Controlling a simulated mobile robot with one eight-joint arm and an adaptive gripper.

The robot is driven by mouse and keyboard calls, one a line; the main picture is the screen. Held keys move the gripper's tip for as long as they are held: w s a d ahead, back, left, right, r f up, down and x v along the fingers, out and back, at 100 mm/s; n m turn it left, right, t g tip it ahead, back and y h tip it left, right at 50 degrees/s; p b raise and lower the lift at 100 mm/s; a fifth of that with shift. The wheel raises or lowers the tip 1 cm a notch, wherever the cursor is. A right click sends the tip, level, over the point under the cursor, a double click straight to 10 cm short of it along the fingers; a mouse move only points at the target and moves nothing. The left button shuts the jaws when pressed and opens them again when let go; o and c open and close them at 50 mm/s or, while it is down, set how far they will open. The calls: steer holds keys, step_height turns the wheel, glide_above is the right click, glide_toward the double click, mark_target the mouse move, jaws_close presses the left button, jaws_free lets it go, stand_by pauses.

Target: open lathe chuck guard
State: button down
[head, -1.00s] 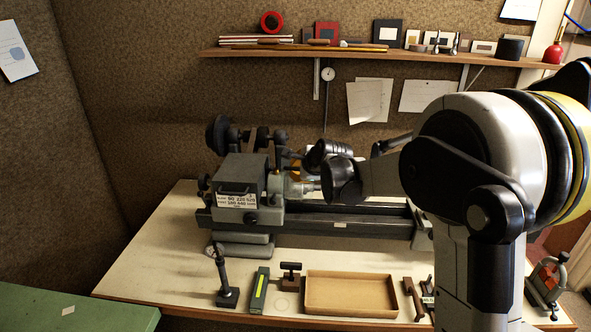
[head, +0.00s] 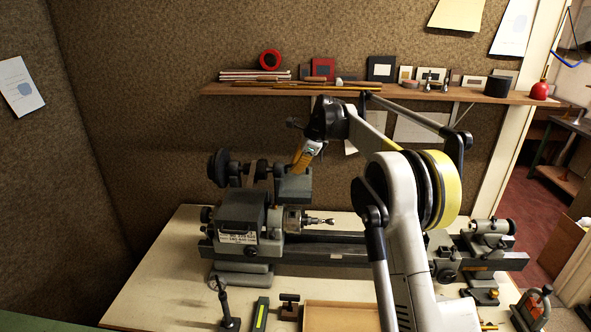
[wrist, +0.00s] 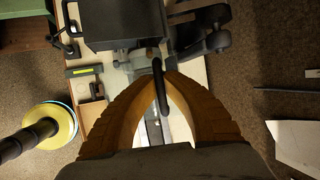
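The lathe's chuck (head: 293,219) shows uncovered beside the grey headstock (head: 240,222), with a silver piece pointing right from it. A grey chuck guard (head: 294,187) stands raised above the chuck. My gripper (head: 297,170), with orange fingers, reaches down to the guard's top from above. In the wrist view, its curved fingers (wrist: 170,78) come together around a black bar-like handle (wrist: 160,90). The exact contact at the tips is partly hidden.
The lathe bed (head: 340,248) runs right to the tailstock (head: 490,232). A shelf (head: 430,95) with frames and small items crosses the wall behind my arm. A cardboard tray (head: 340,316) and small tools lie along the bench front.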

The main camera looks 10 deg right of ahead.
steer(key=shift+w+d+r, duration=0.1)
steer(key=shift+w+r, duration=0.1)
steer(key=shift+w, duration=0.15)
steer(key=c, duration=1.5)
jaws_free()
steer(key=v, duration=1.2)
